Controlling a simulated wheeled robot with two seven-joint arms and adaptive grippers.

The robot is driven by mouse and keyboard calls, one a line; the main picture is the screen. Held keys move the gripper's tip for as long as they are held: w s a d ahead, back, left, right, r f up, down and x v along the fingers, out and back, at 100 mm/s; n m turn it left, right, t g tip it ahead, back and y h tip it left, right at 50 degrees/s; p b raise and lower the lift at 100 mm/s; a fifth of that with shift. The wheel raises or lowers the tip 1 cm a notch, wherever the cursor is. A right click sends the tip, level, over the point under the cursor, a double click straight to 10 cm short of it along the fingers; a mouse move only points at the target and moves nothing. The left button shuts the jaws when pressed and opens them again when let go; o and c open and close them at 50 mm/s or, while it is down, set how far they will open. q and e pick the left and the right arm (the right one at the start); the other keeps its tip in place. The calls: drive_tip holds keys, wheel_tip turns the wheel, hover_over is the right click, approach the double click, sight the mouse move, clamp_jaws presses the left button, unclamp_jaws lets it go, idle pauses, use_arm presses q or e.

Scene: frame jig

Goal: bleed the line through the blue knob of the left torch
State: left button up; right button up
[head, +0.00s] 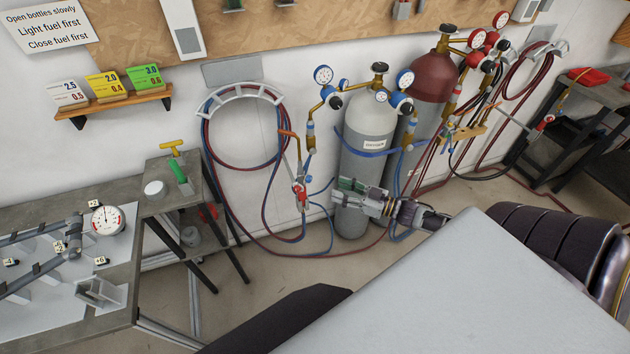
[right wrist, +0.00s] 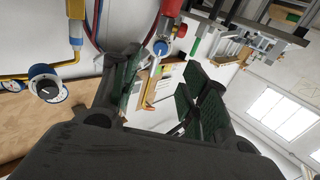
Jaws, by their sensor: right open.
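The left torch (head: 300,188) hangs by the wall, left of the grey oxygen bottle (head: 368,150). Its red knob (head: 302,197) shows in the head view, and also in the right wrist view (right wrist: 179,30). Its blue knob (right wrist: 160,47) shows in the right wrist view, beyond and roughly between the fingertips. My right gripper (head: 345,190) is in front of the grey bottle, just right of the torch. Its green-padded fingers (right wrist: 162,76) are apart and hold nothing. I see no finger touching the blue knob. My left gripper is out of view.
Red and blue hoses (head: 246,135) loop on a wall hook and trail to the floor. A dark red bottle (head: 432,78) with gauges stands behind right. A small stand (head: 180,200) and a bench with a gauge (head: 107,221) are at the left.

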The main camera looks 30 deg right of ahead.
sight(311, 180)
drive_tip(key=shift+x, duration=5)
drive_tip(key=shift+s, duration=0.1)
drive_tip(key=shift+c, duration=0.3)
clamp_jaws()
